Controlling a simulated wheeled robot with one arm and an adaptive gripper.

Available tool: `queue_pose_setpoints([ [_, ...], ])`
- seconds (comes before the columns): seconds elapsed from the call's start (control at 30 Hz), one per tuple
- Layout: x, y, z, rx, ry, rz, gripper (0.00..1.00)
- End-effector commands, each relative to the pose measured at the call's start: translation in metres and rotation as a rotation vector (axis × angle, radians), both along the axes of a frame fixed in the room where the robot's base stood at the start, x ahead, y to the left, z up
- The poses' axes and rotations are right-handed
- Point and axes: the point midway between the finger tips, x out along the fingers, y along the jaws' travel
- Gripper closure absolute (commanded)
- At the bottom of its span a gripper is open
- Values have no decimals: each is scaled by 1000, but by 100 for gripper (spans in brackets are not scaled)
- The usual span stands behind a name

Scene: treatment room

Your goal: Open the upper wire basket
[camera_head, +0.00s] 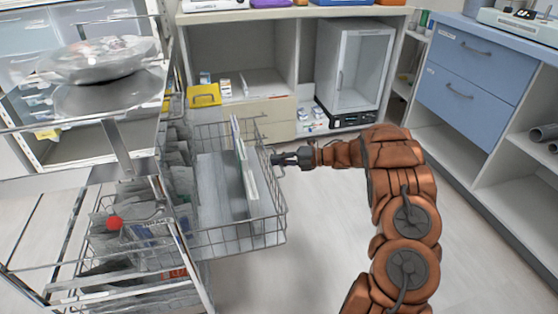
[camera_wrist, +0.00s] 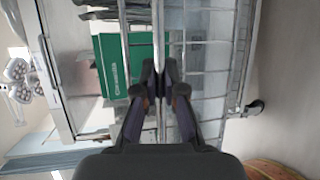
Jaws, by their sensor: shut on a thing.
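The upper wire basket (camera_head: 240,238) is a grey wire mesh basket on the metal cart at the left. It sticks out of the cart frame to the right, over the floor. Upright flat packs stand in it. My gripper (camera_head: 277,160) is at the basket's outer end, near its top rim. In the wrist view, my gripper (camera_wrist: 159,76) is shut on a wire of the basket (camera_wrist: 206,70). A green box (camera_wrist: 112,65) shows behind the wires. The exact grip on the wire is partly hidden by the fingers.
A shelf unit with a glass-door cabinet (camera_head: 360,68) stands behind. Blue drawers (camera_head: 470,75) stand at the right. The floor (camera_head: 320,235) right of the basket is clear.

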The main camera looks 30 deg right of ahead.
Motion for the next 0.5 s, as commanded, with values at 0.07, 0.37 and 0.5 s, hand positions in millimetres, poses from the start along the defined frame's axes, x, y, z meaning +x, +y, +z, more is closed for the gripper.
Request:
queue_pose_setpoints([
  [0.07, 2, -2, 2, 0, -5, -7, 100],
  [0.37, 2, -3, 2, -1, -5, -8, 89],
  [0.5, 1, -2, 2, 0, -4, -5, 75],
])
